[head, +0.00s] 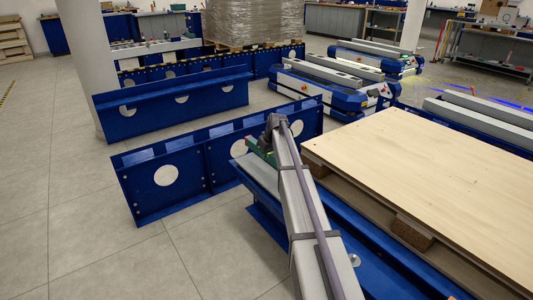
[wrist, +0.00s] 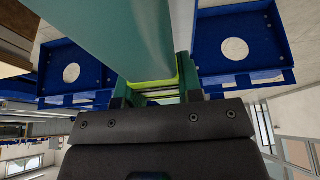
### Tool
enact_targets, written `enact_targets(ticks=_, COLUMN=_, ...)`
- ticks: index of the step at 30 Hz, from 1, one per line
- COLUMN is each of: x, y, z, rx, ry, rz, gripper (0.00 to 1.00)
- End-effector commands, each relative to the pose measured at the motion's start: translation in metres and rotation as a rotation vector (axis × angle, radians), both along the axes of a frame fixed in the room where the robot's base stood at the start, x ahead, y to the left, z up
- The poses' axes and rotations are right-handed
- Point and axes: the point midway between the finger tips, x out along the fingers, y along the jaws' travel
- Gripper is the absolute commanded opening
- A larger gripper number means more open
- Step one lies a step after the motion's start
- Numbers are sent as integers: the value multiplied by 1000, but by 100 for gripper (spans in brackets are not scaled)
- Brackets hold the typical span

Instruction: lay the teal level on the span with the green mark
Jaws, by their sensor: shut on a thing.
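In the wrist view my gripper (wrist: 155,92) is shut on the teal level (wrist: 110,38), which runs from between the fingers up out of the top of the picture. A yellow-green part (wrist: 153,84) of it shows between the fingers. In the head view my gripper is mostly hidden behind my arm, and a small green piece (head: 259,151) shows beside it, above the blue beams. One blue beam with round holes (head: 197,171) stands just left of it. Another blue beam (head: 262,212) runs under my arm. I cannot make out a green mark on either.
A pallet with a pale board (head: 430,165) fills the right side. Another blue beam (head: 175,105) stands farther back, near a white column (head: 85,65). White and blue lift carts (head: 330,88) stand beyond. The tiled floor at left is clear.

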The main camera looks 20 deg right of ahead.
Motion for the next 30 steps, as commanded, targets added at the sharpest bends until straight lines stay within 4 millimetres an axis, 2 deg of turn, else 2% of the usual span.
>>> enact_targets(ticks=16, x=0, y=0, z=-73, rx=0, ry=0, rz=1, gripper=3)
enact_targets(ticks=20, x=0, y=0, z=-78, rx=0, ry=0, rz=1, gripper=3)
enact_targets(ticks=30, x=0, y=0, z=-76, rx=0, ry=0, rz=1, gripper=3)
